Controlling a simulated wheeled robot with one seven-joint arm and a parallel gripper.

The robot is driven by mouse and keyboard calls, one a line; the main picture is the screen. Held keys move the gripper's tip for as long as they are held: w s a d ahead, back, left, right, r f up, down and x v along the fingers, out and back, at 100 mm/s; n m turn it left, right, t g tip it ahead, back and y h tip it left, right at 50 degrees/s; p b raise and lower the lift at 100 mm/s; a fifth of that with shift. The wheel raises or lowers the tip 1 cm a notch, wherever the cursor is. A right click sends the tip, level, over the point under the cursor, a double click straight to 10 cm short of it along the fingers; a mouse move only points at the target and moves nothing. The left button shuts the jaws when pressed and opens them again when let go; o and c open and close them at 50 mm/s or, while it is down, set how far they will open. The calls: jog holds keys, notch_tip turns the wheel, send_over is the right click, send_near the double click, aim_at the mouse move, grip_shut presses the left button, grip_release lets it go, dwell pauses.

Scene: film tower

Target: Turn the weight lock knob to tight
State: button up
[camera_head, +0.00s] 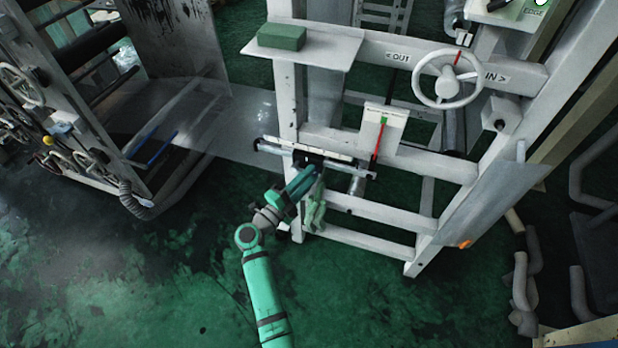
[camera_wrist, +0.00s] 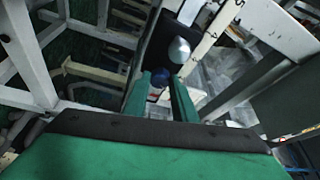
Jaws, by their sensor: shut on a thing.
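The weight lock knob (camera_wrist: 158,76) shows in the wrist view as a small round blue-and-white piece between my fingers. My gripper (camera_wrist: 161,88) is shut on it, with one green finger on each side. A dark block, seemingly the weight (camera_wrist: 184,12), lies just beyond the fingers, near a rounded silver end (camera_wrist: 179,50). In the head view my gripper (camera_head: 313,170) reaches the white scale bar (camera_head: 335,155) low on the machine frame. The knob is hidden there, and I cannot read whether it is loose or tight.
A white handwheel (camera_head: 446,80) marked OUT and IN is at upper right. A white plate with a red pointer (camera_head: 379,138) stands right of my gripper. A green block (camera_head: 282,37) lies on a shelf above. Another machine (camera_head: 75,150) stands left; green floor between is clear.

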jog(key=shift+r+m, duration=0.1)
jog(key=shift+m, duration=0.4)
jog(key=o, duration=1)
jog(key=shift+o, duration=0.2)
jog(key=v, duration=1)
jog(key=shift+s+a, duration=0.25)
jog(key=shift+s, duration=0.05)
jog(key=shift+w, duration=0.15)
